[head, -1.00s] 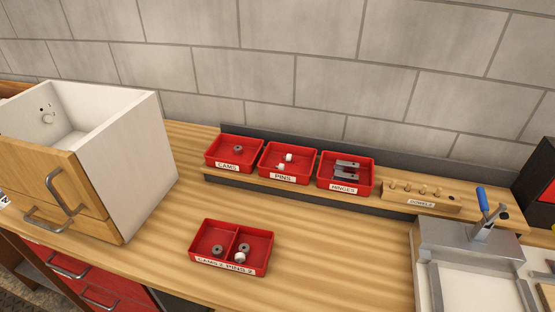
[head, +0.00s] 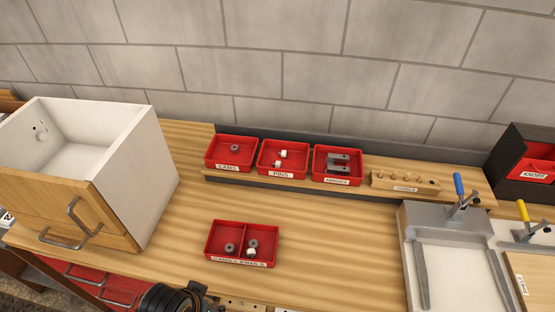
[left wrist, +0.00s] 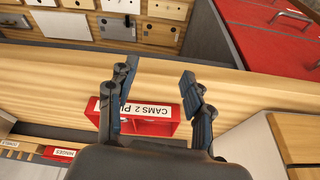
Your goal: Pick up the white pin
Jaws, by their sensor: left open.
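Two white pins (head: 281,153) lie in the red PINS bin (head: 283,174) at the back. Another white pin (head: 250,253) lies in the right compartment of the red CAMS 2 PINS 2 tray (head: 212,243), beside a grey cam (head: 253,243). A second cam (head: 229,248) lies in the left compartment. My left gripper (left wrist: 155,78) is open in the left wrist view, with that tray (left wrist: 152,127) showing partly between and behind its fingers. The pin is not visible in that view. In the head view only a dark part of my left arm shows at the bottom edge.
Red CAMS (head: 231,166) and HINGES (head: 338,181) bins flank the PINS bin. A wooden dowel block (head: 404,185) stands to their right. A white cabinet with a wooden front (head: 130,165) stands left. A clamp fixture (head: 455,220) stands right. Bare worktop surrounds the tray.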

